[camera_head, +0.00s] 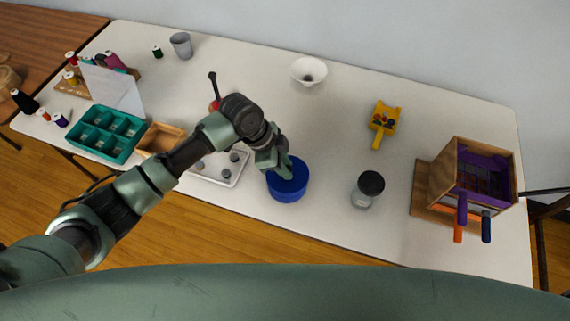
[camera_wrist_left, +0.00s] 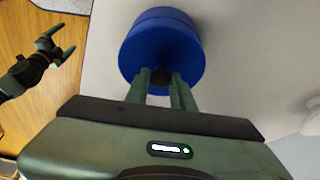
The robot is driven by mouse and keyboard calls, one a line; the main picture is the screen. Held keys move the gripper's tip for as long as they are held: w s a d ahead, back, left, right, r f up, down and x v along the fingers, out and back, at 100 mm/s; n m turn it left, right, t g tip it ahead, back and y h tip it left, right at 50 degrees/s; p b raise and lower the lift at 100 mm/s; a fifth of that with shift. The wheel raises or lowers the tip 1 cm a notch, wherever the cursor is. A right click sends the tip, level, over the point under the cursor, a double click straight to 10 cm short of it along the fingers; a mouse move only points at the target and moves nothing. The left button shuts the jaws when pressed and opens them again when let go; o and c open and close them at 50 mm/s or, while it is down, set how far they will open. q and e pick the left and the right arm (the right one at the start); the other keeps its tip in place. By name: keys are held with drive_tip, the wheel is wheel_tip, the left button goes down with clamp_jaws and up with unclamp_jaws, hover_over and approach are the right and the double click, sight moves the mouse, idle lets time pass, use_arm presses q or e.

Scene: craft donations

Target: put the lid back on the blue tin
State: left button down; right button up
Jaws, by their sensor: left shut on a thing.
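The round blue tin (camera_head: 289,194) stands near the front edge of the white table, left of the grey jar. Its blue lid (camera_wrist_left: 150,52) has a dark knob (camera_wrist_left: 161,79) in the left wrist view. My left gripper (camera_head: 284,170) is shut on this knob from above. The lid lies over the tin's top, lined up with it; I cannot tell whether it is fully seated. The tin's body (camera_wrist_left: 165,14) shows just beyond the lid in the wrist view. My right gripper (camera_wrist_left: 56,46) shows open and empty at the left of that view, away from the tin.
A white tray (camera_head: 236,182) with dark round things lies close left of the tin. A dark-lidded jar (camera_head: 367,190) stands to the right. A wooden box (camera_head: 440,168) is at the far right. A teal divided tray (camera_head: 103,153) is at left. Table behind the tin is clear.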

use_arm(q)
drive_tip(key=shift+p, duration=0.3)
idle(0.6)
drive_tip(key=c, duration=0.6)
unclamp_jaws()
drive_tip(key=shift+c, duration=0.2)
drive_tip(key=shift+r, duration=0.1)
drive_tip(key=shift+r+p, duration=3.4)
drive_tip(key=shift+p, duration=0.1)
clamp_jaws()
